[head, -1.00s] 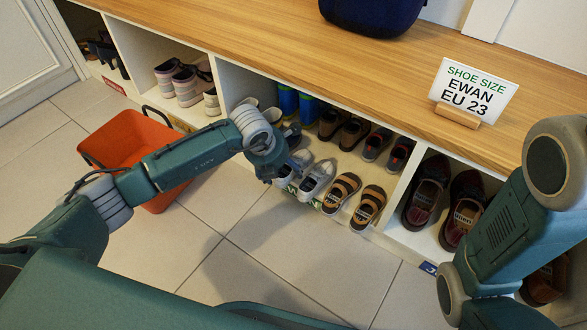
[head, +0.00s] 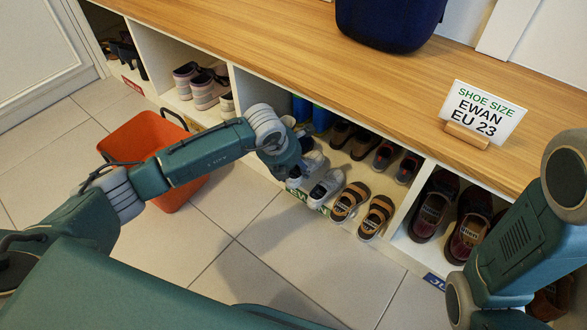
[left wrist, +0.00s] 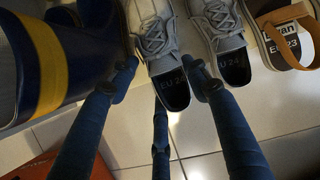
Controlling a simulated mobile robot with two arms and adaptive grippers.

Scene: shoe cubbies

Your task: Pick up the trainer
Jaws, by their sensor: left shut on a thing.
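A pair of grey lace-up trainers stands in the middle cubby. One trainer (left wrist: 152,30) is between the fingers of my left gripper (left wrist: 160,72) in the left wrist view, held at its heel, where a dark patch reads EU 24. Its mate (left wrist: 222,28) is just to the right; it also shows in the head view (head: 326,187). In the head view my left gripper (head: 297,168) is at the cubby's front and partly hides the held trainer. I cannot tell whether that trainer is clear of the floor. My right gripper is out of view.
Brown sandals (head: 376,216) stand right of the trainers, and blue boots (head: 322,115) are behind. In the left wrist view a navy boot with a yellow band (left wrist: 45,50) is close on the left. An orange basket (head: 135,140) is on the tiled floor. A sign (head: 483,110) stands on the bench.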

